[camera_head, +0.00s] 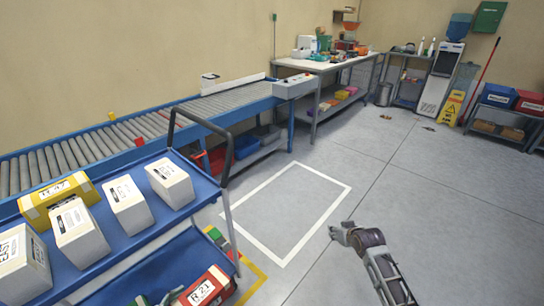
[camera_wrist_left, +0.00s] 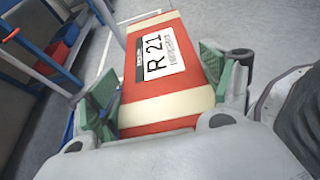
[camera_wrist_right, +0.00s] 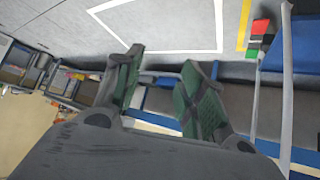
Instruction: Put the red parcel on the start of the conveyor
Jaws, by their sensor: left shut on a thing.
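The red parcel (camera_head: 207,290) with cream bands and an R 21 label shows at the bottom of the head view, by the front of the blue cart. In the left wrist view the red parcel (camera_wrist_left: 160,60) lies between the green pads of my left gripper (camera_wrist_left: 165,90), which is shut on it. The roller conveyor (camera_head: 226,101) runs along the wall behind the cart, apart from the parcel. My right gripper (camera_head: 343,234) hangs over open floor; its fingers (camera_wrist_right: 162,65) are apart and empty in the right wrist view.
The blue cart (camera_head: 95,268) carries a yellow parcel (camera_head: 58,197) and several white boxes on its top shelf. Its black handle (camera_head: 224,155) rises between the parcel and the conveyor. A white-outlined floor square (camera_head: 290,205) is clear. A workbench (camera_head: 325,66) stands beyond.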

